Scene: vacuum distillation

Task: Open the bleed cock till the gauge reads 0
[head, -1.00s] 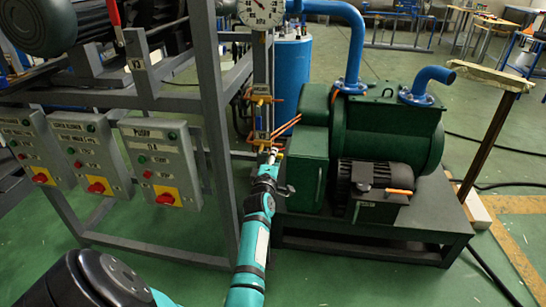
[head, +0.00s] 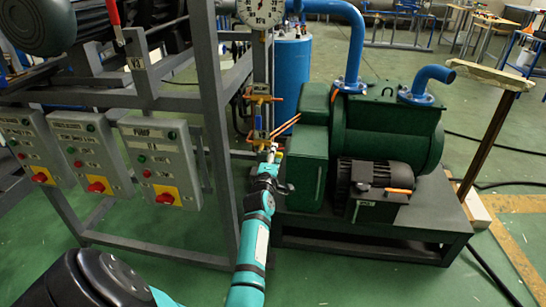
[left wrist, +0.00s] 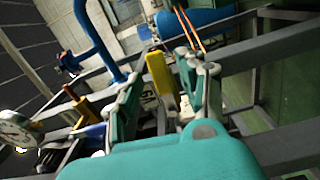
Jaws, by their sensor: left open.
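The round white gauge (head: 262,11) is at the top of the head view, cut by the frame edge; its reading is too small to tell. It also shows at the left edge of the left wrist view (left wrist: 18,131). Below it in the head view, a thin pipe carries brass valve fittings (head: 258,98). My left gripper (head: 269,154) is at the lower end of this pipe. In the left wrist view its open fingers (left wrist: 162,88) stand on either side of a yellow lever (left wrist: 160,73), apparently the bleed cock's handle. Contact cannot be told. My right gripper is out of view.
A green pump (head: 385,135) on a dark stand is right of my left arm. A grey frame post (head: 217,130) and control boxes with red knobs (head: 163,160) are to the left. Orange rods (head: 286,126) stick out near the gripper.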

